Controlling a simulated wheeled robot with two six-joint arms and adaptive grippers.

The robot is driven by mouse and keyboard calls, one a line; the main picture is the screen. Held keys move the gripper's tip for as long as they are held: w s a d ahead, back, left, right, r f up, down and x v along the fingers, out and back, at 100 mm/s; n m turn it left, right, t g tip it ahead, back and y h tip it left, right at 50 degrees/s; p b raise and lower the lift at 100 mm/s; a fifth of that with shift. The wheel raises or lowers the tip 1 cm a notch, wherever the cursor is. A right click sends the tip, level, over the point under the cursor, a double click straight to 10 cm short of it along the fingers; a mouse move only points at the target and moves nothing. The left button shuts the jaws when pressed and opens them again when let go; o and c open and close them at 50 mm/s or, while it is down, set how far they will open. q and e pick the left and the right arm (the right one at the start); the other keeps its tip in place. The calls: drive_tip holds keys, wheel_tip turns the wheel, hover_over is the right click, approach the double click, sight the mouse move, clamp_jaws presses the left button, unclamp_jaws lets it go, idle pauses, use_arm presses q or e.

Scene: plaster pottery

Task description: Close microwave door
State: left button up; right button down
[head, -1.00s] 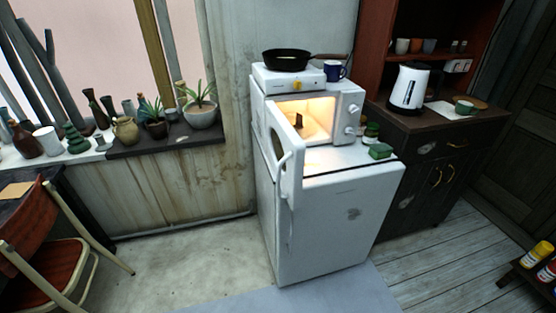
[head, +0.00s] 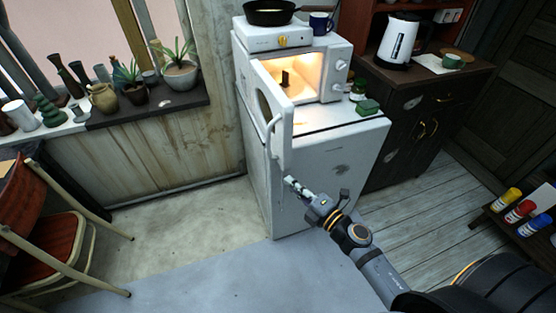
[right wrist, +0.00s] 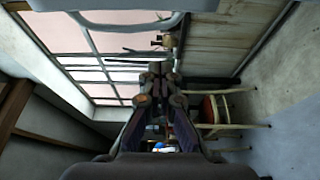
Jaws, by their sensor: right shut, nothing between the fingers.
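The white microwave (head: 343,55) stands on a white fridge (head: 335,165) with its interior lit. Its door (head: 283,150) is swung wide open toward me, hinged on the left, with a curved handle (head: 272,135) on it. A small dark object (head: 285,78) is inside the microwave. My right gripper (head: 290,181) is shut and empty, just below the lower edge of the door in the head view; I cannot tell whether it touches. In the right wrist view the gripper (right wrist: 155,80) points toward the window, with a pale edge and curved bar above it. My left gripper is not in view.
A hot plate (head: 275,38) with a black pan (head: 270,12) and a blue mug (head: 320,22) sit on the microwave. A green box (head: 369,106) lies on the fridge top. A chair (head: 45,240) stands at left. The floor before the fridge is clear.

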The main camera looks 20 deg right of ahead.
sight(283, 161)
drive_tip(key=shift+w+d+p, duration=0.15)
drive_tip(key=shift+w+p, duration=1.1)
drive_tip(key=shift+w, duration=3.45)
